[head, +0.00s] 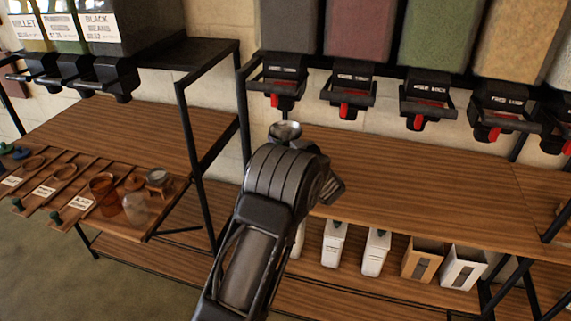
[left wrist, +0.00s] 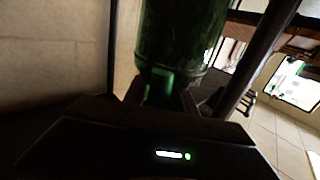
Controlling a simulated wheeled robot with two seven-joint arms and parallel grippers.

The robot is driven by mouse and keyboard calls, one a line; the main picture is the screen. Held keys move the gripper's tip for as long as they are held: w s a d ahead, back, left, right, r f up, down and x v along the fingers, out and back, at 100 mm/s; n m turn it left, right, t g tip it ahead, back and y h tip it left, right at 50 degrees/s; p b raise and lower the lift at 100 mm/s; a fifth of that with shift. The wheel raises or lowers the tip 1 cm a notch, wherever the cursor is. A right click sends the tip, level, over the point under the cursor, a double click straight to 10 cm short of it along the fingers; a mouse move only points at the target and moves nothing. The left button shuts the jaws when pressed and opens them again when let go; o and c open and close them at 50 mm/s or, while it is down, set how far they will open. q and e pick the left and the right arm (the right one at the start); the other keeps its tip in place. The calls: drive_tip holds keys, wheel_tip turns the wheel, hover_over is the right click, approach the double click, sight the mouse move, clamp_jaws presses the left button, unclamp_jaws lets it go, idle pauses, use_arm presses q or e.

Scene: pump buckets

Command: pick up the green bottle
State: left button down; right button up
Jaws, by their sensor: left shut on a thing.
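The green bottle (left wrist: 182,35) fills the upper middle of the left wrist view, dark green and glassy, its upper end cut off by the frame. My left gripper (left wrist: 163,92) is shut on its near, narrower end, with a finger on each side. In the head view my left arm reaches up the middle, over the wooden shelf; its wrist hides the gripper fingers and the bottle. A small round metallic piece shows just above the wrist; I cannot tell what it belongs to. My right gripper is in neither view.
Bulk dispensers with red levers (head: 348,108) hang above the wooden shelf (head: 420,185). White and tan scoop bins (head: 423,258) stand on the lower shelf. At left, a tray (head: 118,222) holds jars and lids. Black frame posts (head: 243,115) stand close to my left arm.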

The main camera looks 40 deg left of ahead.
sight(280, 127)
use_arm(q)
drive_tip(key=shift+r, duration=0.15)
idle(0.8)
